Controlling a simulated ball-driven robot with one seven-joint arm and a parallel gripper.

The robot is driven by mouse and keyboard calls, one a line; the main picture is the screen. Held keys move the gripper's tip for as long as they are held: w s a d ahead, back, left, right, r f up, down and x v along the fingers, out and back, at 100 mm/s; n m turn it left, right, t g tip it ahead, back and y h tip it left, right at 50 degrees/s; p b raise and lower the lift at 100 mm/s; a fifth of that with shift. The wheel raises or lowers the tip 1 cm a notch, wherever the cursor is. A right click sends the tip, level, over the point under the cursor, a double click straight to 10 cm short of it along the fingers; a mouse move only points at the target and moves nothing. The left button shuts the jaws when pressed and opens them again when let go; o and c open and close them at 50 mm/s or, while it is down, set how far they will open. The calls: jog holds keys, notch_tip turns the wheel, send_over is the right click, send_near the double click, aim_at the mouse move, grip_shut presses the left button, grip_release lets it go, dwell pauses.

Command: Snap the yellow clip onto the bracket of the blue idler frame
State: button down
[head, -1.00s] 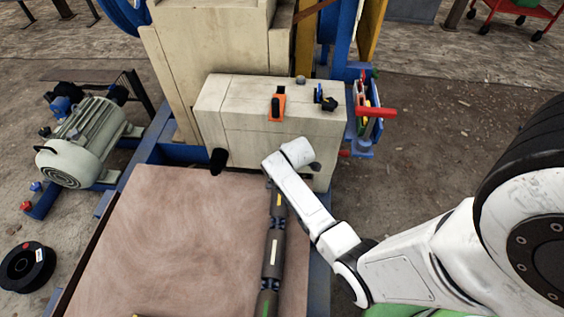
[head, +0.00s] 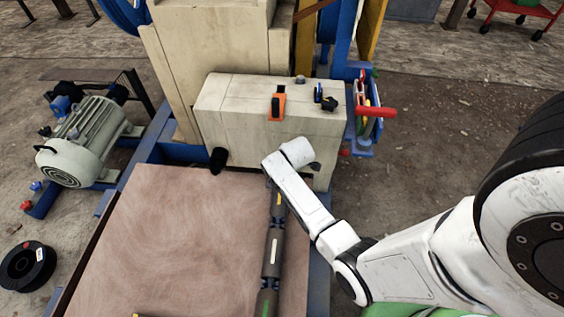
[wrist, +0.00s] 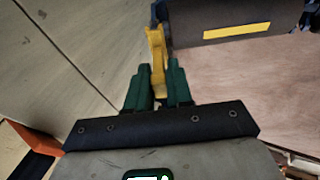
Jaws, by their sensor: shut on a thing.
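The yellow clip (wrist: 156,50) shows in the wrist view between the green fingers of my gripper (wrist: 160,82), which is shut on it. The clip stands up past the fingertips. Its upper end is right beside a blue bracket part (wrist: 158,12) of the idler frame, at the end of a dark roller (wrist: 215,12) with a yellow strip. I cannot tell whether clip and bracket touch or are joined. In the head view the row of dark rollers (head: 273,250) with blue frame parts runs along the board; my arm hides the gripper and clip there.
The beige crusher housing (head: 250,140) stands right behind the rollers, with an orange-and-black switch (head: 278,104) on it. A red handle (head: 376,112) juts out at its right. The brown board (head: 170,240) left of the rollers is mostly bare. A grey motor (head: 80,140) stands farther left.

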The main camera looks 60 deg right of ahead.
jog(key=shift+s+b+x, duration=0.2)
jog(key=shift+b+x, duration=0.65)
jog(key=shift+x, duration=0.1)
jog(key=c, duration=0.9)
grip_release()
jog(key=shift+c, duration=0.2)
jog(key=p+v, duration=0.2)
jog(key=v, duration=0.8)
jog(key=shift+s+r+p, duration=0.2)
jog(key=shift+r+p, duration=0.1)
jog(key=shift+r, duration=0.05)
jog(key=shift+a, duration=0.15)
jog(key=s+a+r+m+g+y+p, duration=0.1)
jog(key=s+a+r+m+y, duration=0.1)
jog(key=s+a, duration=0.4)
jog(key=s+a+r+m+g+y+p, duration=0.1)
jog(key=s+a+r, duration=0.4)
jog(key=a, duration=1.2)
jog(key=shift+s+r+m+g+y+p, duration=0.3)
jog(key=shift+s+m+g+y, duration=0.2)
jog(key=shift+s+m+g, duration=0.4)
